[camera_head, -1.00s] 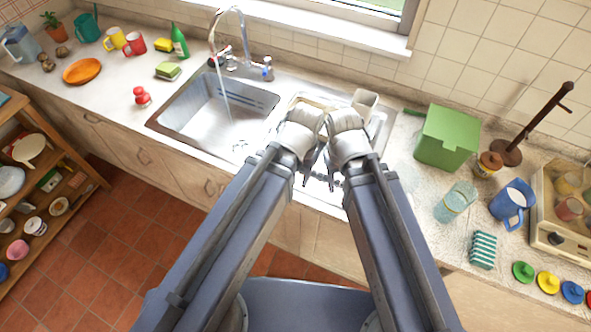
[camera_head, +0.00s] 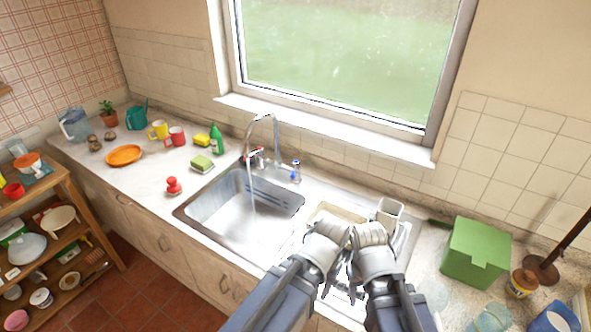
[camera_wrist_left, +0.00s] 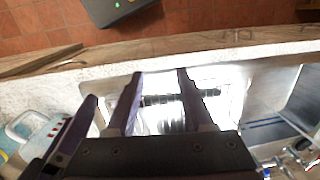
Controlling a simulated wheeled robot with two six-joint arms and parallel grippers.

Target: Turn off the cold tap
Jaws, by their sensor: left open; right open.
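The cold tap, with a blue mark (camera_head: 295,172), stands at the back rim of the steel sink (camera_head: 204,199), right of the arched spout (camera_head: 266,118). Another tap, with a red mark (camera_head: 256,157), stands left of it. A thin stream of water (camera_head: 251,188) runs from the spout into the basin. My left gripper (camera_head: 326,289) and right gripper (camera_head: 353,293) are side by side over the drainer, in front of and right of the cold tap, touching neither tap. In the left wrist view, the left gripper's fingers (camera_wrist_left: 160,76) are apart with nothing between them.
A cream tray (camera_head: 338,211) and a white cup (camera_head: 389,213) are behind my grippers on the drainer. A green box (camera_head: 476,252) stands to the right. A green bottle (camera_head: 217,139) and a sponge (camera_head: 202,164) are left of the taps. The window (camera_head: 345,60) is behind.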

